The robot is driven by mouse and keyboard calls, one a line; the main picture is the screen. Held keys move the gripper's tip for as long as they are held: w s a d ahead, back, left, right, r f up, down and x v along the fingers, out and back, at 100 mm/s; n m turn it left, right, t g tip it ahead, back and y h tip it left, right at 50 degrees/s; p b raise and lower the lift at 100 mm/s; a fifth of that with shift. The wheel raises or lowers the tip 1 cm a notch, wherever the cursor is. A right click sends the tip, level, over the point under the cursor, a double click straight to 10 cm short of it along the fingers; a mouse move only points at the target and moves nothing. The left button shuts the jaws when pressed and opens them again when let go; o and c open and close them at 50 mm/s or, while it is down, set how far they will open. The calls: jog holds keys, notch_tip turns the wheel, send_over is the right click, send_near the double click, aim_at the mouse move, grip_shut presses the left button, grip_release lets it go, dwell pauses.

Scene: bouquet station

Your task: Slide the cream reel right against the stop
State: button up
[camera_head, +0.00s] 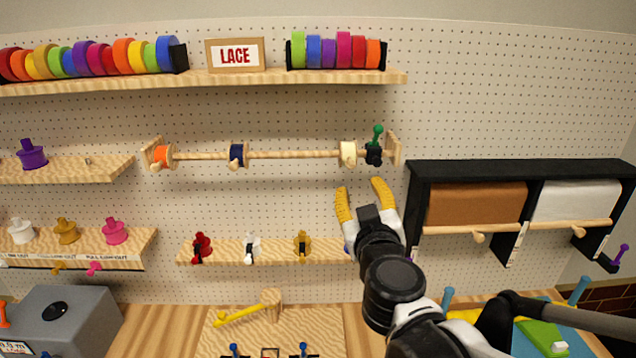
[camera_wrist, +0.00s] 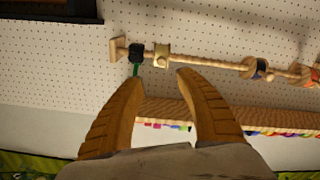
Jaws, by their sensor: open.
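The cream reel (camera_head: 348,153) hangs on the wooden rod, near its right end. The black stop (camera_head: 374,155) with a green knob is on the rod just right of it, with a narrow gap between. In the wrist view, which is turned over, the cream reel (camera_wrist: 162,56) lies right of the stop (camera_wrist: 136,53). My gripper (camera_head: 360,186) is open and empty, its yellow fingers below the rod under the reel and stop. In the wrist view the fingertips (camera_wrist: 158,77) are spread, with the reel beyond the gap between them. Nothing touches the reel from my side.
An orange reel (camera_head: 162,156) and a navy reel (camera_head: 237,155) sit further left on the rod. A shelf with bobbins (camera_head: 302,245) runs below, left of my gripper. A black paper-roll rack (camera_head: 420,190) stands close on the right. Bare pegboard lies behind the rod.

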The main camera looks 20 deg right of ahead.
jog(key=shift+c, duration=0.2)
jog(key=shift+w+r, duration=0.15)
jog(key=shift+w, duration=0.05)
jog(key=c, duration=0.6)
jog(key=w+r+h, duration=0.1)
jog(key=w+r+g+h, duration=0.1)
jog(key=w, duration=0.1)
jog(key=shift+w+r+p, duration=0.2)
jog(key=shift+r+p, duration=0.15)
grip_shut()
jog(key=w+a+r+n+g+h, duration=0.1)
jog(key=w+a+r+g+h, duration=0.15)
jog(key=w, duration=0.25)
jog(key=a+n+g+h+p, duration=0.25)
jog(key=a+g, duration=0.35)
jog(key=a, duration=0.4)
jog(key=h+p, duration=0.1)
send_near(348, 156)
jog(key=w, duration=0.4)
jog(key=shift+m+g, duration=0.25)
jog(key=d, duration=0.2)
jog(key=s+d+p, duration=0.1)
jog(key=d, duration=0.1)
jog(key=shift+f, duration=0.35)
jog(key=shift+s+d+f, duration=0.15)
jog(key=shift+s+d, duration=0.1)
jog(key=shift+d, duration=0.1)
jog(key=shift+w+f, duration=0.1)
